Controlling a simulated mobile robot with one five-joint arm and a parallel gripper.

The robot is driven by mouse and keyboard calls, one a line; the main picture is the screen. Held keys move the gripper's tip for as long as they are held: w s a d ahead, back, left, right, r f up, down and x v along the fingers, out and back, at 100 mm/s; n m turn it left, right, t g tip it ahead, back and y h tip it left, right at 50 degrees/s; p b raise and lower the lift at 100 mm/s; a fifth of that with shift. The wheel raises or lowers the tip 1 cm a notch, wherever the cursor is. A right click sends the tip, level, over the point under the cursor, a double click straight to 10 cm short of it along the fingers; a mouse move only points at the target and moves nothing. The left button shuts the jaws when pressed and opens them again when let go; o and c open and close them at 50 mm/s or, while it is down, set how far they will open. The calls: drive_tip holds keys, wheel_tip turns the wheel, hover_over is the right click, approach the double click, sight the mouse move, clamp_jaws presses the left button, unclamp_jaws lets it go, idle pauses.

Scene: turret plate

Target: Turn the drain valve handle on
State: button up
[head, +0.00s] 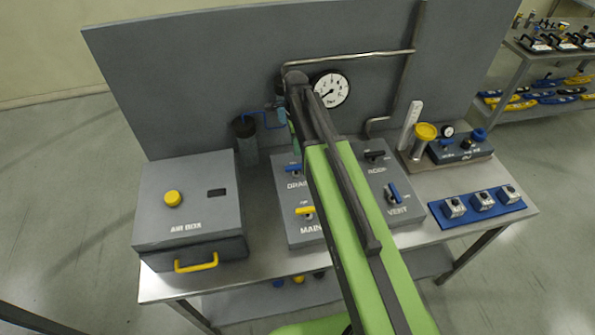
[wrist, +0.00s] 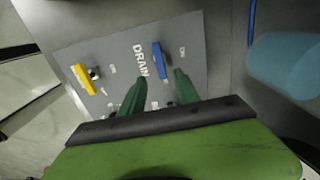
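The drain valve handle is a blue lever (head: 293,169) at the upper left of the grey valve panel, beside the word DRAIN. In the wrist view the blue lever (wrist: 158,60) stands nearly upright in the picture, between the DRAIN label and a small ON mark. My gripper (wrist: 161,76) has two green fingers spread apart and nothing held. The lever's lower end shows in the gap between the fingertips; I cannot tell how far below them it lies. In the head view my arm hides most of the gripper, and a green part (head: 293,138) shows above the panel.
A yellow MAIN lever (head: 305,210), a black lever (head: 374,155) and a blue VENT lever (head: 393,193) share the panel. A grey air box (head: 188,202) stands left. A dark cylinder (head: 245,139) stands behind. A pressure gauge (head: 331,89) hangs on the back board.

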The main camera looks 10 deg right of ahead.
sight(296, 166)
wheel_tip(296, 166, down, 10)
drive_tip(key=b, duration=0.8)
drive_tip(key=shift+f+b, duration=0.2)
drive_tip(key=shift+b, duration=0.15)
drive_tip(key=shift+r, duration=0.1)
